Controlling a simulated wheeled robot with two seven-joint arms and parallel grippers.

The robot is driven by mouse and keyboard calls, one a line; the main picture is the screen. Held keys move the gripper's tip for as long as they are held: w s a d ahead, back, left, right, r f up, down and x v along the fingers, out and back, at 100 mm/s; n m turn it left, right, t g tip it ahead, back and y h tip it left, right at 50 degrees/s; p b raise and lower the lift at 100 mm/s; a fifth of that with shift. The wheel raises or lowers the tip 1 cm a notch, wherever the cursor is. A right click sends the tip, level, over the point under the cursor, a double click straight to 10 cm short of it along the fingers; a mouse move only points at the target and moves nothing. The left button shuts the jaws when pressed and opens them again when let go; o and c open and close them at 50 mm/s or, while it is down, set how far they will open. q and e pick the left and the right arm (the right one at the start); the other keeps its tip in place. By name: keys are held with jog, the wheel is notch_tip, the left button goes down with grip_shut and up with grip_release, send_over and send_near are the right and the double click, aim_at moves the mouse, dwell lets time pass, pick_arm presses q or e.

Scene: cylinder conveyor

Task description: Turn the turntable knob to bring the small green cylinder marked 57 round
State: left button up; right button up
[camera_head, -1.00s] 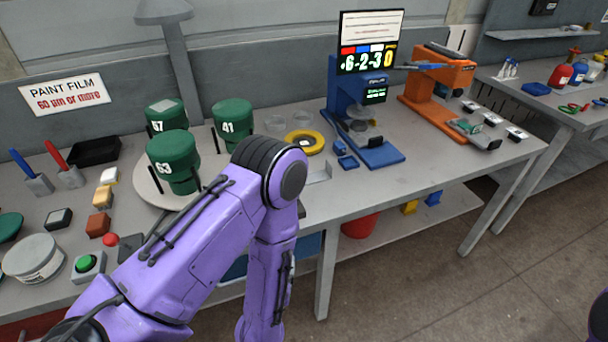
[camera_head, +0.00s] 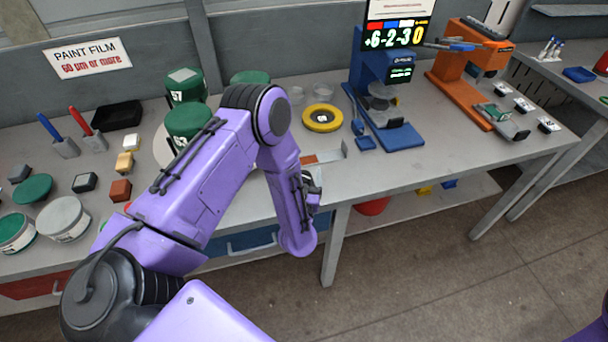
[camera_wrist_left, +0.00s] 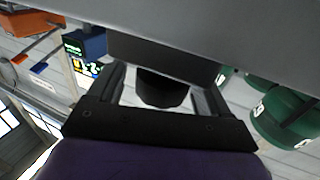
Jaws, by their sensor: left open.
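The green cylinder marked 57 (camera_head: 187,86) stands at the back of the pale round turntable (camera_head: 162,148). The green cylinder marked 63 (camera_head: 188,122) stands in front of it. A third green cylinder (camera_head: 250,77) is mostly hidden behind my left arm. My left gripper (camera_head: 309,190) is low at the table's front edge, mostly hidden by my wrist. In the left wrist view my left gripper (camera_wrist_left: 164,82) is open, with a black round knob (camera_wrist_left: 160,92) under a dark block between its fingers. I cannot tell whether they touch it. My right gripper is out of view.
A yellow ring (camera_head: 322,118) and a blue measuring stand (camera_head: 385,115) are right of the turntable. An orange device (camera_head: 462,90) stands farther right. Small blocks, tins and a black tray (camera_head: 117,116) fill the left side. Bare table lies front right.

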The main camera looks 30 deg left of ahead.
pick_arm(q)
jog(key=shift+s+r, duration=0.1)
jog(key=shift+s, duration=0.2)
jog(key=c, duration=1)
jog(key=shift+o, duration=0.2)
jog(key=shift+d+n+g+y+b, duration=0.1)
jog(key=shift+n+g+y+b, duration=0.35)
jog(key=shift+y, duration=0.25)
jog(key=shift+f+n+g+y+b, duration=0.2)
jog(key=shift+n+g+y+b, duration=0.45)
jog(key=shift+n+g+y, duration=0.35)
jog(key=shift+r+n+g+y+b, duration=0.1)
jog(key=shift+n+g+y+b, duration=0.2)
jog(key=shift+n+g+y, duration=0.65)
jog(key=shift+s+n+g+y+b, duration=0.1)
jog(key=shift+n+g+y+b, duration=1.05)
jog(key=shift+g, duration=0.75)
jog(key=shift+n+g+y+b, duration=0.7)
jog(key=shift+n+g, duration=0.75)
jog(key=shift+g, duration=0.45)
